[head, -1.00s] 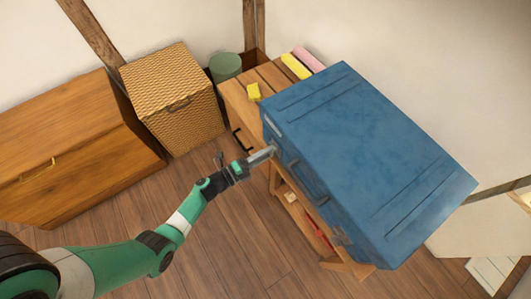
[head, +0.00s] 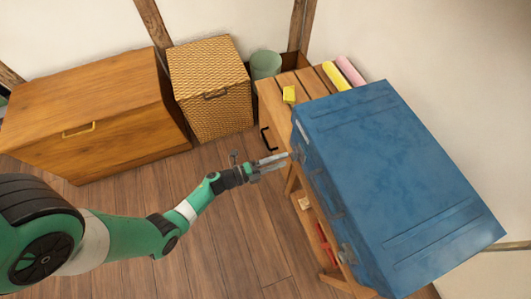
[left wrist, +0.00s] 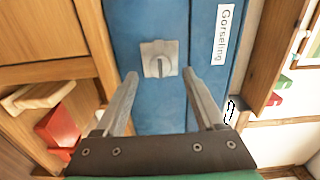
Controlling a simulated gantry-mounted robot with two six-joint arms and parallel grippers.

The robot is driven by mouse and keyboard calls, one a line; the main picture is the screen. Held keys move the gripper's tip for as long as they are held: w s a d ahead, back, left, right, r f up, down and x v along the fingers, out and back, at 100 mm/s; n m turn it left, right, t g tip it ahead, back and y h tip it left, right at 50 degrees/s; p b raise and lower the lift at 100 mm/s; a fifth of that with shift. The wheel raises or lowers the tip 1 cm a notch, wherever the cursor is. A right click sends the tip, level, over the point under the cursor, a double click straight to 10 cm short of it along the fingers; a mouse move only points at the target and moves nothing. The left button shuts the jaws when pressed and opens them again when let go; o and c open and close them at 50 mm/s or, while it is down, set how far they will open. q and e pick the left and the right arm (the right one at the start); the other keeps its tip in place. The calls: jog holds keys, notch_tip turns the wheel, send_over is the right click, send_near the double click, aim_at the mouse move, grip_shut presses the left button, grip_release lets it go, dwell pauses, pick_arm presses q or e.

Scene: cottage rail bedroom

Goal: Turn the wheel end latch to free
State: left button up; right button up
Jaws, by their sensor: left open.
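A blue case (head: 400,180) lies on a wooden bench. A grey metal latch (left wrist: 158,58) with a slotted turning piece is on its front face in the left wrist view. The slot looks roughly in line with my fingers. A second latch (head: 347,253) is nearer the other end. I cannot tell which is the wheel end.
A wicker hamper (head: 210,90), a green bin (head: 265,64) and a wooden chest (head: 90,110) stand behind. The floor before the bench is clear.

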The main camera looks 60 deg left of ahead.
pick_arm(q)
jog(key=s+a+p, duration=0.1)
jog(key=s, duration=0.6)
jog(key=shift+s, duration=0.4)
